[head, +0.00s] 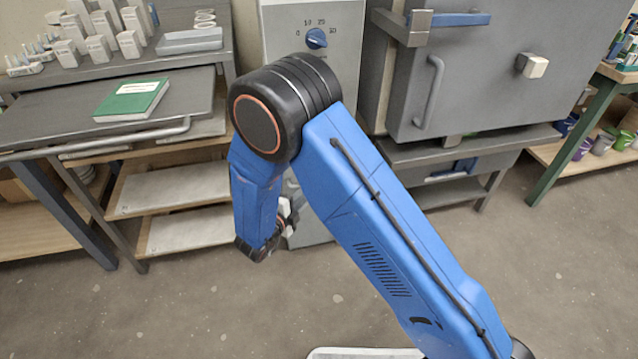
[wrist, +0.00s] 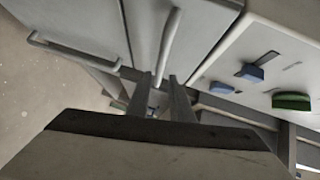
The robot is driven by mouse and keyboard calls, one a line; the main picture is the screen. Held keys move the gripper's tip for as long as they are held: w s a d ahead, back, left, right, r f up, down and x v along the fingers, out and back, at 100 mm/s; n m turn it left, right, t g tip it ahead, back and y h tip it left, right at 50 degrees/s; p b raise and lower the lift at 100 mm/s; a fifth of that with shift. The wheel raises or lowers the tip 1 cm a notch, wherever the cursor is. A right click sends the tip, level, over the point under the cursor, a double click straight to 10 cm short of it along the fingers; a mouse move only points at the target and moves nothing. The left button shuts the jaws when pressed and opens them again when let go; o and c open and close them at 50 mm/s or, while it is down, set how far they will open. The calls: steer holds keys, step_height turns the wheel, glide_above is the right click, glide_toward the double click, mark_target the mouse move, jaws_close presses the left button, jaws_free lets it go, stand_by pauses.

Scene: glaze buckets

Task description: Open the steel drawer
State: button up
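In the wrist view, a grey steel front (wrist: 205,30) with a long bar handle (wrist: 170,45) lies straight ahead; I take it for the steel drawer. My gripper (wrist: 160,82) is open, its two fingers apart. The near end of the bar handle shows in line with the gap between the fingertips; I cannot tell whether the fingers reach around it. A second grey front (wrist: 85,30) with its own bar handle (wrist: 65,52) lies to the left. In the head view, my blue arm covers most of this cabinet, and my gripper (head: 288,218) is mostly hidden at its lower part.
In the head view, a dial (head: 316,38) tops the cabinet, a grey kiln (head: 490,75) stands right, and a steel table (head: 40,115) with a green book (head: 132,98) stands left. The front floor is clear.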

steer(key=x, duration=0.8)
steer(key=shift+w, duration=0.1)
jaws_close()
